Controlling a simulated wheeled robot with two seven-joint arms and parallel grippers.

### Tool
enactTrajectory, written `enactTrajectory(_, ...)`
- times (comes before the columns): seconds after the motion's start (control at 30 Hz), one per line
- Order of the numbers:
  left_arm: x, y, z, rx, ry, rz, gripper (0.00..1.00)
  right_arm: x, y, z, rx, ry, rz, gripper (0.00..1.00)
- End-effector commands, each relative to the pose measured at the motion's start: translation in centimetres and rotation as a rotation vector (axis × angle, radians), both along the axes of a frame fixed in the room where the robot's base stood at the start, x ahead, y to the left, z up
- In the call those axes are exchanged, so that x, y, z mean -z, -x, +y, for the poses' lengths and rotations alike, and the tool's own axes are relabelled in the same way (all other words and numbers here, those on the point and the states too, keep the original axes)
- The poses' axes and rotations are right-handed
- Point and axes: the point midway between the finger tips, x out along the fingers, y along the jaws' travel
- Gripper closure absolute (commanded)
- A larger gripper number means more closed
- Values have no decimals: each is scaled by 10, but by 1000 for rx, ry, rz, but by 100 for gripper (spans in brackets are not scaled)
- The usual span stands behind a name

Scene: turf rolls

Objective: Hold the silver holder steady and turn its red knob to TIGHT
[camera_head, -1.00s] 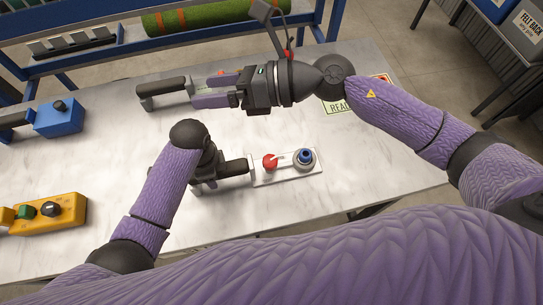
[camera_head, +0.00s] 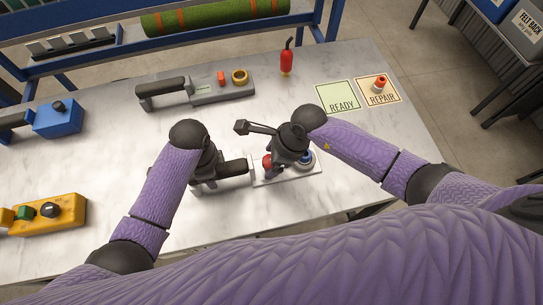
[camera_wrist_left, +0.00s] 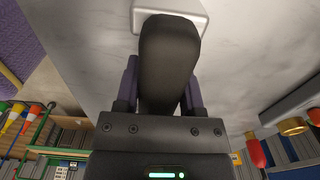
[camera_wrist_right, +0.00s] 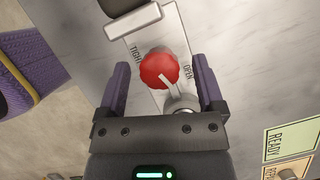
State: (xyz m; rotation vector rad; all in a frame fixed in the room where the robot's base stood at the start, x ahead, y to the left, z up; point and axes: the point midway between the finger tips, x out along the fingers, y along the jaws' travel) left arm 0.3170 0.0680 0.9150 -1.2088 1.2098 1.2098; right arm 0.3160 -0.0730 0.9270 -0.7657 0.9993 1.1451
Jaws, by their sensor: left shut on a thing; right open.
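The silver holder (camera_head: 262,181) lies on the table with its black handle (camera_head: 236,167) pointing left. My left gripper (camera_wrist_left: 160,85) is shut on that handle, one finger on each side. The red knob (camera_wrist_right: 159,68) on the holder shows in the right wrist view, between the TIGHT label on its left and the OPEN label on its right. Its pale pointer slants to the lower right, nearer OPEN. My right gripper (camera_wrist_right: 163,85) is open above the knob, its fingers apart on either side. In the head view my right arm partly covers the knob (camera_head: 268,164).
A blue-topped round part (camera_head: 306,157) sits at the holder's right end. Behind are a grey tool (camera_head: 207,93), a red bottle (camera_head: 286,60), the READY card (camera_head: 338,94) and the REPAIR card (camera_head: 393,96). Blue (camera_head: 62,118) and yellow (camera_head: 65,213) devices lie left.

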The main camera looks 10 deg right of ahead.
Motion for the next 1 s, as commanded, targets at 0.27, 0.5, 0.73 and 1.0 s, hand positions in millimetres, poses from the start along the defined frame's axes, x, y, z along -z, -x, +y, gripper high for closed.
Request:
enactTrajectory(0.27, 0, 0, 0, 0, 1, -1, 100, 2, 0, 1, -1, -1, -1, 18)
enactTrajectory(0.5, 0, 0, 0, 0, 1, -1, 100, 1, 0, 1, 0, -1, 0, 69)
enactTrajectory(0.73, 0, 0, 0, 0, 1, -1, 100, 1, 0, 1, 0, -1, -1, 100)
enactTrajectory(1.0, 0, 0, 0, 0, 0, -1, 100, 1, 0, 1, 50, 0, 0, 100)
